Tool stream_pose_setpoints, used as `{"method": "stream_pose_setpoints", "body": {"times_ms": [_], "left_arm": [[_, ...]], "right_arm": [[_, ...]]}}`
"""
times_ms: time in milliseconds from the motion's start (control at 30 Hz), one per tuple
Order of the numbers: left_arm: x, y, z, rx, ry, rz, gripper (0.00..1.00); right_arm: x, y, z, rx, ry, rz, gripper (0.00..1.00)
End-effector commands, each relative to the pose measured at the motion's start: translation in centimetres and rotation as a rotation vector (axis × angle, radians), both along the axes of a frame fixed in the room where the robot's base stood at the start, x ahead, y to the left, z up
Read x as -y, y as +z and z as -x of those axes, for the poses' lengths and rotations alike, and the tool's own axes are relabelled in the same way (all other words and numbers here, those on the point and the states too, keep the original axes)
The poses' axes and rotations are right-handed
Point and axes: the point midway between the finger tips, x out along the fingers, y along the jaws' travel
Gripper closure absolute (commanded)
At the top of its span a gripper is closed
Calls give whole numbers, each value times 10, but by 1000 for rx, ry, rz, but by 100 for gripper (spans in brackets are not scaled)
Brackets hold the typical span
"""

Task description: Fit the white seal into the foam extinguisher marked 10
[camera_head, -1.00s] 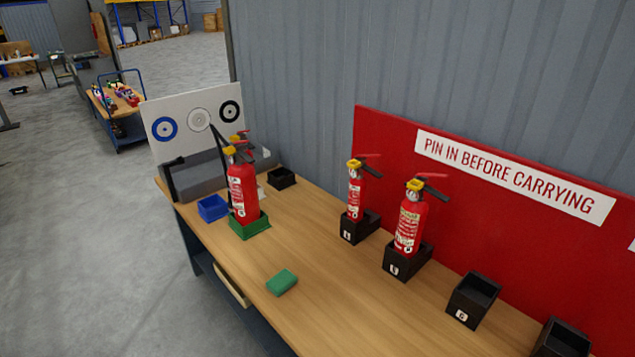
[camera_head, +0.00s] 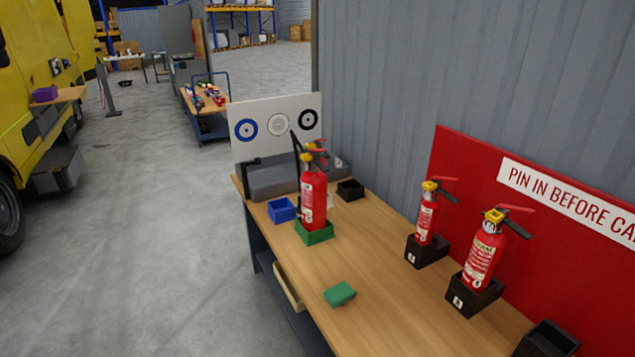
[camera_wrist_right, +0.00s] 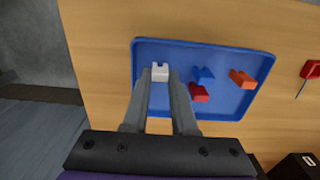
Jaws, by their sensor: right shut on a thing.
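In the right wrist view the white seal (camera_wrist_right: 160,70) sits between the fingertips of my right gripper (camera_wrist_right: 160,80), which is shut on it over a blue tray. In the head view a red extinguisher (camera_head: 314,204) stands upright in a green holder, with another extinguisher partly hidden behind it. Two more extinguishers, one (camera_head: 428,217) and a nearer one (camera_head: 484,252), stand in black holders at right. I cannot read a 10 on any of them. Neither gripper shows in the head view.
The blue tray (camera_wrist_right: 225,108) also holds a blue seal (camera_wrist_right: 203,75), an orange seal (camera_wrist_right: 242,79) and a red seal (camera_wrist_right: 199,93). A green block (camera_head: 340,294) lies on the wooden bench (camera_head: 385,300). A blue bin (camera_head: 281,210) and an empty black holder (camera_head: 548,340) stand there too.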

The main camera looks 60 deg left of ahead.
Motion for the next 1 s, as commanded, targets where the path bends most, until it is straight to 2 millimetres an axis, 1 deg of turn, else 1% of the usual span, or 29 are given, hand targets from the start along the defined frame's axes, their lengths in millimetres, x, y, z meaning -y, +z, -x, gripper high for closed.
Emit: {"method": "stream_pose_setpoints", "body": {"times_ms": [600,900,967,1000], "left_arm": [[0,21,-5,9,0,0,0],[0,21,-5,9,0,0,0],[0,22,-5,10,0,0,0],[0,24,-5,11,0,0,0]], "right_arm": [[0,29,0,1,0,0,100],[0,30,0,0,0,0,100],[2,30,-4,0,-2,0,100],[6,32,-10,0,-6,0,100]]}}
